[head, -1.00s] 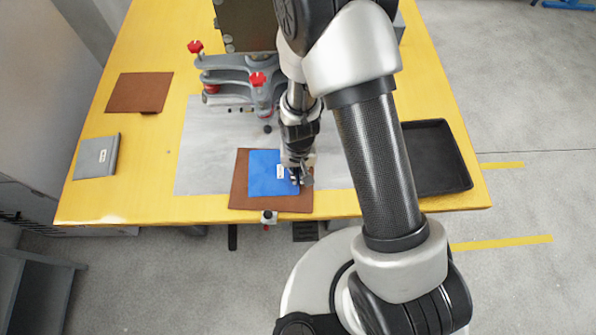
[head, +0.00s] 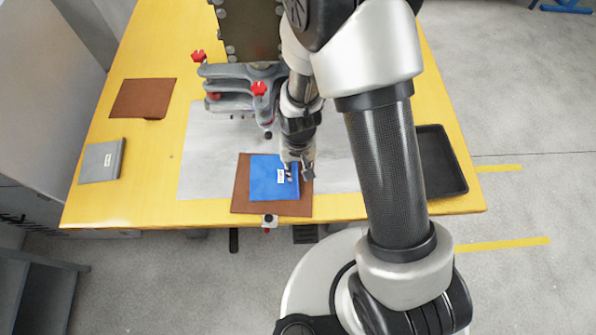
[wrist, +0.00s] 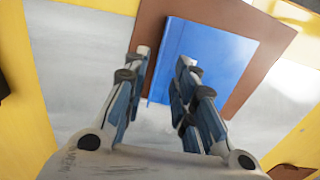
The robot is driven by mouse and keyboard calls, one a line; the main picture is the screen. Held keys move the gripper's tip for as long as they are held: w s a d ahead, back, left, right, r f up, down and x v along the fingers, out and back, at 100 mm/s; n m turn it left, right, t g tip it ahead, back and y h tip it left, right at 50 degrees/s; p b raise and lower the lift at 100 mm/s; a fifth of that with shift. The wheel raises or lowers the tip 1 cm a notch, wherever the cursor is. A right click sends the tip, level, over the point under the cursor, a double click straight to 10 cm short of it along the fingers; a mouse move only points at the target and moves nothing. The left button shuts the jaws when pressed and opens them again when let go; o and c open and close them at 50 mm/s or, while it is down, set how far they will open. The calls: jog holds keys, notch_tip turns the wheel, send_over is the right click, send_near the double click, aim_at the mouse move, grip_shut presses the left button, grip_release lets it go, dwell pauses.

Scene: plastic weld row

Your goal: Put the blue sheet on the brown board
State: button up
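The blue sheet (head: 262,182), with a small white label, lies flat on the brown board (head: 241,202) at the table's front edge. Brown shows around the sheet, with a narrower margin on its right side. In the wrist view the blue sheet (wrist: 208,55) also rests on the brown board (wrist: 262,27). My gripper (head: 299,171) is over the right part of the sheet. In the wrist view my gripper (wrist: 165,58) has its fingers spread apart with nothing between them, so it is open and appears a little above the sheet.
A grey clamp fixture with red knobs (head: 258,89) stands behind the sheet on a grey plate (head: 205,150). Another brown piece (head: 142,98) and a grey folder-like item (head: 101,161) lie at left. A black tray (head: 442,165) is at right, partly behind my arm.

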jog(key=s+d+r+t+p, duration=0.1)
jog(key=d+r, duration=0.2)
jog(key=r, duration=1)
jog(key=s+d+r+t+p, duration=0.1)
jog(key=s+d+r, duration=0.15)
jog(key=r, duration=1.05)
jog(key=s+d+r+t, duration=0.2)
jog(key=s+d+r, duration=0.3)
jog(key=s+r, duration=0.4)
jog(key=shift+s+d+r+t, duration=0.2)
jog(key=shift+s+t, duration=0.1)
jog(key=shift+s, duration=0.25)
